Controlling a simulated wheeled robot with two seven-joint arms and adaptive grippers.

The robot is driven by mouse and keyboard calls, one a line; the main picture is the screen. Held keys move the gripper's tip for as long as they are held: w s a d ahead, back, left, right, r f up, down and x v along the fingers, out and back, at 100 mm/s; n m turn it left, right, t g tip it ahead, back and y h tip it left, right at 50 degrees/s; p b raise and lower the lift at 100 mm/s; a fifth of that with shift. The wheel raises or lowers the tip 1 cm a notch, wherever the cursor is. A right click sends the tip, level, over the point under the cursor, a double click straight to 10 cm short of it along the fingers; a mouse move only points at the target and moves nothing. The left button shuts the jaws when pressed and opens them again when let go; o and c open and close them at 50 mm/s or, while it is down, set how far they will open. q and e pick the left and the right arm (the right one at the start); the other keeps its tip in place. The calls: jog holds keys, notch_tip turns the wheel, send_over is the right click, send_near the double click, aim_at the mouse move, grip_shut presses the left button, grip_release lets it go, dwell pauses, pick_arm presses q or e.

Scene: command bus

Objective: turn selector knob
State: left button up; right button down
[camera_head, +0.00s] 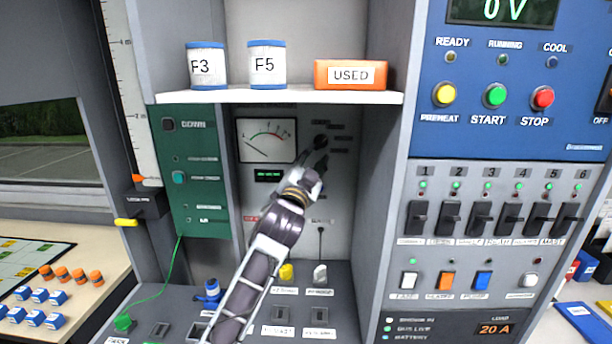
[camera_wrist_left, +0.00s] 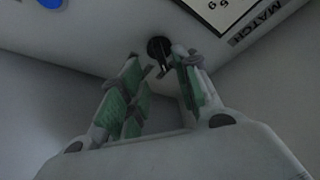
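The selector knob (camera_head: 320,141) is small, round and black. It sits on the grey panel to the right of the dial gauge, with small labels around it. My left gripper (camera_head: 319,167) reaches up to the panel just below the knob. In the left wrist view the black knob (camera_wrist_left: 158,48) shows at the tips of my left gripper's (camera_wrist_left: 160,72) green-padded fingers. The fingers are apart, one on each side of the knob's lower part. I cannot tell whether either finger touches it. My right gripper is not in view.
A white shelf (camera_head: 280,97) with cans F3 (camera_head: 207,68) and F5 (camera_head: 267,66) and an orange USED box (camera_head: 350,75) overhangs the panel. A grey side wall (camera_head: 385,170) bounds the recess at right. Below are switches and a lever (camera_head: 320,272).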

pick_arm(q)
jog(key=shift+v, duration=3)
jog(key=shift+f, duration=0.1)
